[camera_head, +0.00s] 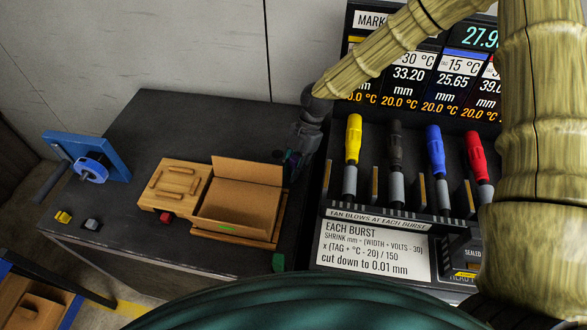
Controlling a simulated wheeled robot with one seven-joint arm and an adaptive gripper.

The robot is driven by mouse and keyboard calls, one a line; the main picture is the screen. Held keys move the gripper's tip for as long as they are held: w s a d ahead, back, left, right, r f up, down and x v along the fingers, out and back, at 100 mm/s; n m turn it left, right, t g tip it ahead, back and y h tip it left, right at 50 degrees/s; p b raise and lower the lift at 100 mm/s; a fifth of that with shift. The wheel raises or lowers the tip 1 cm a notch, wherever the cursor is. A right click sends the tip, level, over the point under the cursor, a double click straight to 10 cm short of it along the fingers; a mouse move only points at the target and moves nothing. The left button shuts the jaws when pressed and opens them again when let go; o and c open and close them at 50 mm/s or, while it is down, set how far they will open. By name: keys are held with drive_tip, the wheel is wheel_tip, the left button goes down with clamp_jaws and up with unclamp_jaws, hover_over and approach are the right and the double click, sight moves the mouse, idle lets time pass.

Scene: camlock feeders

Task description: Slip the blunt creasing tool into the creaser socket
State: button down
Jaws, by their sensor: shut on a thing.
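My gripper (294,162) is small and dark in the head view, at the right end of the dark table, just right of the open cardboard box (243,199). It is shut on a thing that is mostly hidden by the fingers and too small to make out. I cannot pick out the blunt creasing tool for sure. No socket can be clearly told as the creaser socket. A wooden block (183,170) with small wooden bars on top stands left of the box, with a red piece (166,217) at its front.
Yellow (353,140), black (396,146), blue (435,152) and red (476,157) handled tools stand in a dark rack at right. A blue crank device (92,168) stands at far left. Yellow (63,217) and grey (92,224) pieces lie nearby. The table's back left is clear.

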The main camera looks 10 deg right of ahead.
sight(298, 156)
drive_tip(key=c, duration=1.2)
unclamp_jaws()
drive_tip(key=v, duration=0.7)
drive_tip(key=shift+r, duration=0.1)
drive_tip(key=shift+r+p, duration=1.45)
drive_tip(key=shift+r, duration=0.65)
